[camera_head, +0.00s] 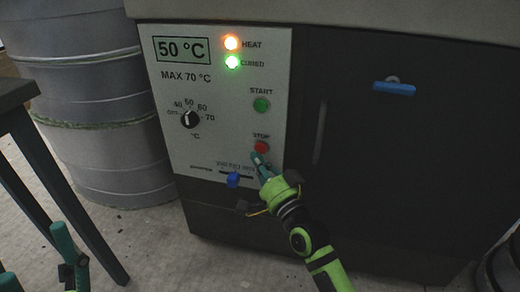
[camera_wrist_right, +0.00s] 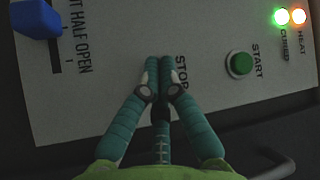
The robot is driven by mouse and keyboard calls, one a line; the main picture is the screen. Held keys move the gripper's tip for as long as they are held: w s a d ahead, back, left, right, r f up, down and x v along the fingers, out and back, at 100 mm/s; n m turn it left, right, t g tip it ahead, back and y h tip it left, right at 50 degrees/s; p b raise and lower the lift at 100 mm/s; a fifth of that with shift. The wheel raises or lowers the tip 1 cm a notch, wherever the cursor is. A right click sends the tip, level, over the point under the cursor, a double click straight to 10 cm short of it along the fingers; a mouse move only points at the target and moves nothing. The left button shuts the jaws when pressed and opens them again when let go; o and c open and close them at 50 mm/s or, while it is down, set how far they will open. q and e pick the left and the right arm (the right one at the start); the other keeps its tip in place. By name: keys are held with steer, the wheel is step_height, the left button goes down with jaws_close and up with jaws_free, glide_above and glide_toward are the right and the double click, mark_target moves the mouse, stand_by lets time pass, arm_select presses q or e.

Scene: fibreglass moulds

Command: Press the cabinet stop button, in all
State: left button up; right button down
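The cabinet's white control panel (camera_head: 215,108) carries a red STOP button (camera_head: 261,147) below a green START button (camera_head: 261,104). My right gripper (camera_head: 259,158) has its teal fingers shut together, with the tips just below the red button in the head view. In the right wrist view the fingertips (camera_wrist_right: 160,62) lie beside the STOP label (camera_wrist_right: 181,74), and the red button is hidden behind the fingers. I cannot tell whether they touch it. The START button (camera_wrist_right: 240,64) is clear of them. My left gripper (camera_head: 38,258) shows partly at the lower left, its teal fingers apart and empty.
The HEAT lamp (camera_head: 231,43) glows orange and the CURED lamp (camera_head: 232,62) green. The display (camera_head: 182,49) reads 50 °C. A dial (camera_head: 190,119) and a blue slider knob (camera_head: 233,180) are nearby. A blue door handle (camera_head: 394,88) is at right; grey drums (camera_head: 95,100) stand left.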

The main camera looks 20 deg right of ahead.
steer(key=shift+w+d, duration=0.1)
steer(key=shift+w+d, duration=0.15)
steer(key=shift+w, duration=0.1)
stand_by(0.3)
steer(key=shift+w+d, duration=0.25)
steer(key=shift+w, duration=0.05)
stand_by(0.6)
stand_by(0.4)
steer(key=shift+s+a+p, duration=0.5)
steer(key=shift+s+p, duration=0.15)
steer(key=shift+p, duration=0.1)
steer(key=s+a+p, duration=0.2)
steer(key=s, duration=0.2)
steer(key=shift+s+a+p, duration=0.1)
steer(key=shift+a+p, duration=0.3)
